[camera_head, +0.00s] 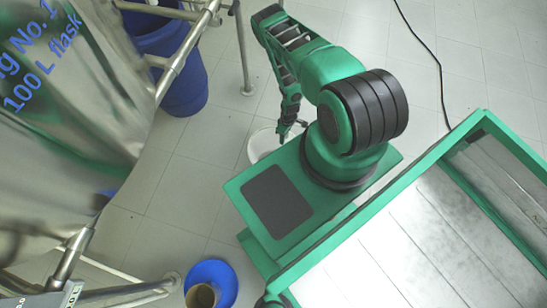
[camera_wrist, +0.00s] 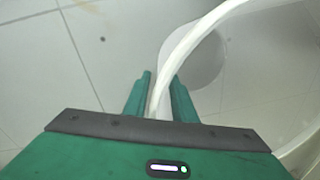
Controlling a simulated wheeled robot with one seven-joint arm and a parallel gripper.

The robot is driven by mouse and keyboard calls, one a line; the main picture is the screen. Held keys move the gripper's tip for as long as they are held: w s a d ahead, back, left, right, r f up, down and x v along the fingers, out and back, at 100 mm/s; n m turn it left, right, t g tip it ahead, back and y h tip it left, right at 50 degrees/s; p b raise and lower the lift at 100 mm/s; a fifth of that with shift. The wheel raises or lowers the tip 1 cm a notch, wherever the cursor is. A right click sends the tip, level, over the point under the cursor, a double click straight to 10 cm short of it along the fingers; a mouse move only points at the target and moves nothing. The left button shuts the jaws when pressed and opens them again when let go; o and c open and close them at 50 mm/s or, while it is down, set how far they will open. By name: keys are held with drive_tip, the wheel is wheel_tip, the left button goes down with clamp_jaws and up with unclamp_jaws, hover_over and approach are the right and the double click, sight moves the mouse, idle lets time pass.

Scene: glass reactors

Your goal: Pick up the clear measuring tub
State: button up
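The clear measuring tub (camera_head: 262,146) stands on the floor in the head view, partly hidden behind my arm and green base. In the wrist view, the tub's pale curved rim (camera_wrist: 190,42) runs down between my two green fingers, and its see-through body spreads to the right. My gripper (camera_head: 288,133) is at the tub's right side in the head view. In the wrist view my gripper (camera_wrist: 161,80) is open, with one finger on each side of the rim. The rim lies close to the left finger, and a gap shows beside the right finger.
A blue barrel (camera_head: 182,75) stands at the upper left among metal frame legs (camera_head: 190,55). A large shiny vessel (camera_head: 75,95) fills the left. A blue container (camera_head: 212,280) is at the bottom. A dark cable (camera_head: 432,55) lies on the tiled floor at upper right.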

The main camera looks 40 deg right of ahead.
clamp_jaws()
idle(1.4)
